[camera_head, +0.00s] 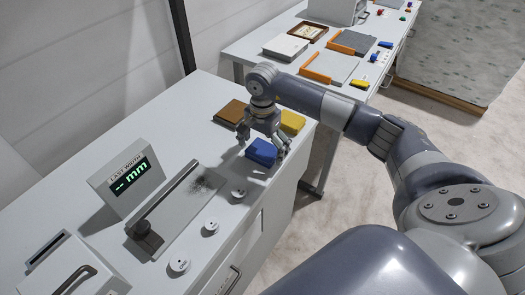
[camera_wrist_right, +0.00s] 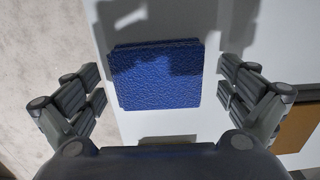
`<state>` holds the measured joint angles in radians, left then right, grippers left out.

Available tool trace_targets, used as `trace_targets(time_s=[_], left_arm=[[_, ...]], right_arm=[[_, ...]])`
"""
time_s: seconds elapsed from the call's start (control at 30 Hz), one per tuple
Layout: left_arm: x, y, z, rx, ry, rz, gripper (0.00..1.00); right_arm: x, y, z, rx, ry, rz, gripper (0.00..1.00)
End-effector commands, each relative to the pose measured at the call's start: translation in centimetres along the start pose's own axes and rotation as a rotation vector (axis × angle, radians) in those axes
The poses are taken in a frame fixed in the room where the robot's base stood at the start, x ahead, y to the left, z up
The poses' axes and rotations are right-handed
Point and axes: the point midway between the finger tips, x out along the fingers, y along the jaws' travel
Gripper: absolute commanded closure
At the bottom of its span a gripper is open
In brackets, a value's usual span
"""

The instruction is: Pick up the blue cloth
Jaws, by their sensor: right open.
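The blue cloth (camera_head: 262,152) is a folded, textured square pad lying on the white table near its right end. In the right wrist view the blue cloth (camera_wrist_right: 156,76) lies between the two fingers, a gap on each side. My right gripper (camera_head: 262,147) is open and points down over the cloth; its fingers also show in the right wrist view (camera_wrist_right: 160,95). I cannot tell the exact height of the fingertips above the table. My left gripper is not in view.
A yellow cloth (camera_head: 292,122) and a brown one (camera_head: 231,112) lie close behind the blue one. A display unit (camera_head: 127,178), a plate with a bar (camera_head: 180,210) and small white discs (camera_head: 211,227) stand to the left. The table's front edge is near. A second table (camera_head: 262,42) stands behind.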

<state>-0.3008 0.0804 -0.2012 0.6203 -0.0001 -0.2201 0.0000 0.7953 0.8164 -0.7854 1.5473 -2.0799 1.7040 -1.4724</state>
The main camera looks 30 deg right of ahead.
Motion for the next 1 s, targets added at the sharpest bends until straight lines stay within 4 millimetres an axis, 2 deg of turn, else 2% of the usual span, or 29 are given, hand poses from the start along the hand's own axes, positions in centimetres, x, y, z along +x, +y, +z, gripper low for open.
trace_targets(time_s=[0.03,0.2,0.23,0.73,0.87,1.0], left_arm=[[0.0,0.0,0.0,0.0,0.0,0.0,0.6],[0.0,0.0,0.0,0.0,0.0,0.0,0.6],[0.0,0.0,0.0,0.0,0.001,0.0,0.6],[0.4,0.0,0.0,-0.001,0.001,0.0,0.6],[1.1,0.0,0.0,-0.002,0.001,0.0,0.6],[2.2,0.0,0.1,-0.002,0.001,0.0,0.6]], right_arm=[[0.0,0.0,0.0,0.0,0.0,0.0,0.02],[0.0,0.0,0.0,-0.001,0.0,0.0,0.39],[0.0,0.0,0.0,-0.001,0.0,0.0,0.43],[-0.5,-0.1,0.0,-0.001,0.0,-0.002,0.43],[-1.6,-0.1,0.0,-0.002,0.002,-0.003,0.43],[-3.6,-0.1,-0.1,-0.001,0.003,-0.006,0.43]])
